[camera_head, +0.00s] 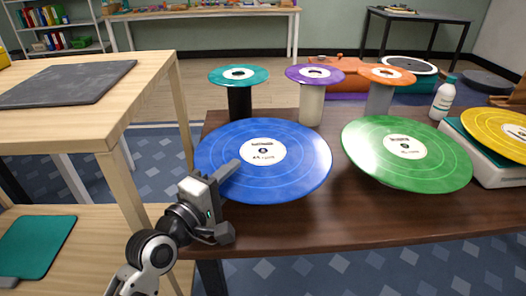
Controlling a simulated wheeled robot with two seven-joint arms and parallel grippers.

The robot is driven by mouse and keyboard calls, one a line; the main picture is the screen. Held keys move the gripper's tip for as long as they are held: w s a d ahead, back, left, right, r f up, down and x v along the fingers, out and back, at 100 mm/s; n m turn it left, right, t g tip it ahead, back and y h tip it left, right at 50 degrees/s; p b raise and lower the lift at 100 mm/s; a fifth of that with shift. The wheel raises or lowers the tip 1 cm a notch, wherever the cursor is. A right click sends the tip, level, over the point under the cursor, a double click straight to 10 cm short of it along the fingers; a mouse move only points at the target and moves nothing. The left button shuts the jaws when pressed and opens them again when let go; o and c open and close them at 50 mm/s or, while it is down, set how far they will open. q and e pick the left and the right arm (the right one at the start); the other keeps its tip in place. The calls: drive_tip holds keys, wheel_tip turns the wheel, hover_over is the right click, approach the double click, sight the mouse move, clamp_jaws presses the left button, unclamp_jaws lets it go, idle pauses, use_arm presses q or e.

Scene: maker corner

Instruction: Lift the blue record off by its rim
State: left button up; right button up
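The blue record (300,172) is a wide disc with a white centre label, at the near left of the dark wooden table; what bears it from below is hidden. My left gripper (236,198) is at its near left rim. Its fingers are spread wide: one reaches over the record's top face, the other is lower, nearer the table's front edge. The rim lies between them in the picture; I cannot tell whether either finger touches it. My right gripper is not in view.
A green record (440,165) is close on the right, a yellow record (500,128) beyond it. Small teal (258,76), purple (300,72) and orange (372,73) discs stand on posts behind. A white bottle (443,100) stands back right. A light wooden table (150,80) is at left.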

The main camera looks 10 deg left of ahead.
use_arm(q)
clamp_jaws()
drive_tip(key=shift+r, duration=0.15)
